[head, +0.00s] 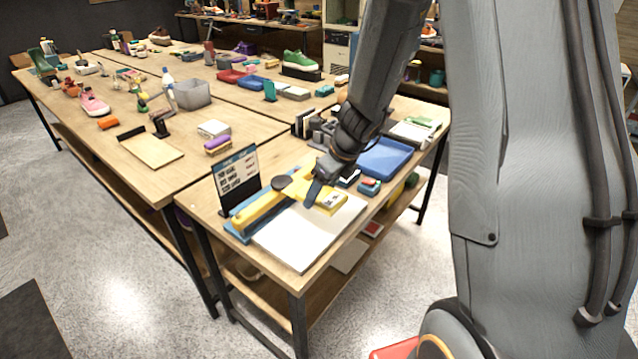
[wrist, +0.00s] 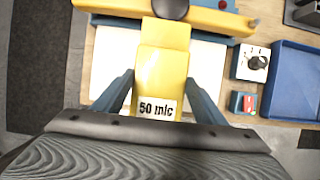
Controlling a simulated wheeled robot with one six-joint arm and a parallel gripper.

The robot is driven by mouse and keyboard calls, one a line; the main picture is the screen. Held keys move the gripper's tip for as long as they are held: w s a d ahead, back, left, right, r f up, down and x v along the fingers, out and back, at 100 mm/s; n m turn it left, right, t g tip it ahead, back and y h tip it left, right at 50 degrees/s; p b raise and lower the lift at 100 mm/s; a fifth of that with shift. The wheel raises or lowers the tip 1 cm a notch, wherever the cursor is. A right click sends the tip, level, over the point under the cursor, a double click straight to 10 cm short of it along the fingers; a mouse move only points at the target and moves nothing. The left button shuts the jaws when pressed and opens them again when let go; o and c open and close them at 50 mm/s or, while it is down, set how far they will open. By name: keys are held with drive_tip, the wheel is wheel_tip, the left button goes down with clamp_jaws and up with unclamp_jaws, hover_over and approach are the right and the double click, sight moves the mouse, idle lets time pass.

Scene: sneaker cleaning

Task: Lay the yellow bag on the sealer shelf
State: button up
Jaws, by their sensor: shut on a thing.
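The yellow bag (wrist: 164,62), with a "50 mic" label on its near end, is between the two fingers of my gripper (wrist: 159,82), which is shut on it. In the head view the bag (head: 327,197) and my gripper (head: 315,186) are over the sealer's white shelf (head: 300,240). The shelf also shows on both sides of the bag in the wrist view (wrist: 207,65). The sealer's yellow arm (wrist: 222,20) with its black knob (wrist: 170,8) is just beyond the bag's far end. I cannot tell whether the bag touches the shelf.
A dark sign (head: 237,178) stands behind the sealer. Right of the shelf are a dial box (wrist: 250,62), a small blue block with a red top (wrist: 243,103) and a blue tray (wrist: 296,82). The shelf's near part is bare. The table's front edge is close by.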

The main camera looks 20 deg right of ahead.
sight(331, 200)
drive_tip(key=shift+f+b, duration=4.3)
drive_tip(key=shift+b, duration=0.45)
drive_tip(key=o, duration=1.1)
drive_tip(key=shift+o, duration=0.2)
drive_tip(key=shift+r, duration=0.1)
drive_tip(key=p+v, duration=0.2)
drive_tip(key=v, duration=0.5)
drive_tip(key=shift+s+d+r, duration=0.1)
drive_tip(key=shift+s+r, duration=0.05)
drive_tip(key=shift+r, duration=0.15)
drive_tip(key=shift+s+n, duration=0.3)
drive_tip(key=shift+n, duration=0.3)
drive_tip(key=s+a+n+g+h, duration=0.1)
drive_tip(key=s+n, duration=0.6)
drive_tip(key=n, duration=0.6)
drive_tip(key=s+a+n+g+h, duration=0.1)
drive_tip(key=s+n, duration=0.6)
drive_tip(key=n, duration=0.7)
drive_tip(key=shift+r+n+g+h, duration=0.3)
drive_tip(key=shift+r+h, duration=0.05)
drive_tip(key=shift+h, duration=0.05)
